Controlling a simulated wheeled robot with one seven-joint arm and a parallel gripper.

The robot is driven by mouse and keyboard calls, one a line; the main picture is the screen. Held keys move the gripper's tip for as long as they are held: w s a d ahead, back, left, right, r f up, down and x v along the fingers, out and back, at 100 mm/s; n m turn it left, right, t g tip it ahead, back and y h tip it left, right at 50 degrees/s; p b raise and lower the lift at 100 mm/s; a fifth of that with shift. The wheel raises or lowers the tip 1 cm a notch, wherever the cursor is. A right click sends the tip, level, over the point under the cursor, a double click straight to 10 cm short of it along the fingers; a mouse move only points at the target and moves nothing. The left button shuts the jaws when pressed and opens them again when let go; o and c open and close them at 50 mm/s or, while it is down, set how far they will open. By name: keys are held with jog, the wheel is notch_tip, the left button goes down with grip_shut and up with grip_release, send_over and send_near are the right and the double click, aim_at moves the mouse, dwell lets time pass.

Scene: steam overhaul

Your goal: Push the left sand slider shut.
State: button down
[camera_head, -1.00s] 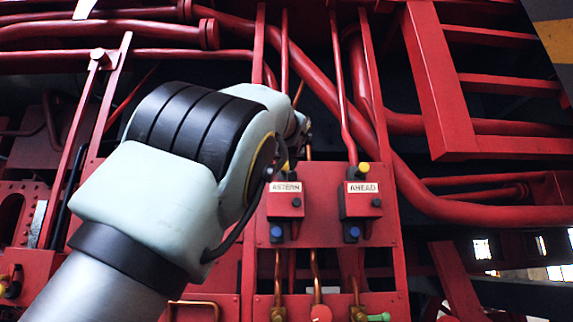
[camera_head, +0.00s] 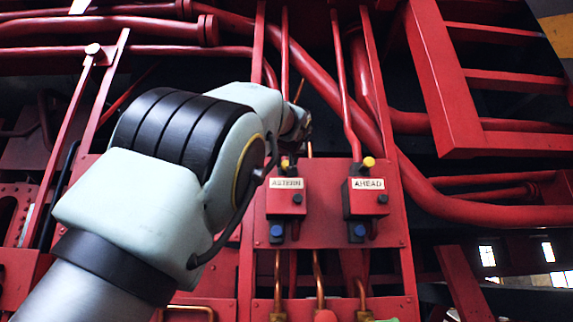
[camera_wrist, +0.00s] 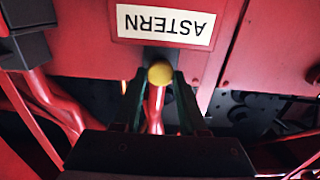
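The left sand slider is the red and black box labelled ASTERN (camera_head: 286,184), with a yellow knob on top and a blue knob (camera_head: 277,230) at its lower end. In the wrist view the ASTERN label (camera_wrist: 165,24) appears upside down. Its yellow knob (camera_wrist: 160,73) is between the tips of my gripper (camera_wrist: 160,84). The fingers are spread apart; I cannot tell whether they touch the knob. In the head view my gripper is mostly hidden behind my arm, near the top of the ASTERN box.
The AHEAD box (camera_head: 368,184), with its own yellow knob (camera_head: 369,162), sits close by on the right of the same red panel (camera_head: 330,265). Red pipes (camera_head: 345,110) run behind and above. A red ladder-like frame (camera_head: 440,85) is at the upper right.

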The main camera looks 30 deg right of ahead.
jog(key=shift+c, duration=2.3)
grip_release()
jog(key=shift+w, duration=0.15)
jog(key=shift+s+a+f+b, duration=0.1)
jog(key=shift+s+f+b, duration=0.05)
jog(key=shift+s+b, duration=0.35)
jog(key=b+v, duration=0.6)
jog(key=v, duration=0.3)
jog(key=shift+s+a+b, duration=0.25)
jog(key=shift+s+b, duration=0.05)
jog(key=shift+b, duration=0.05)
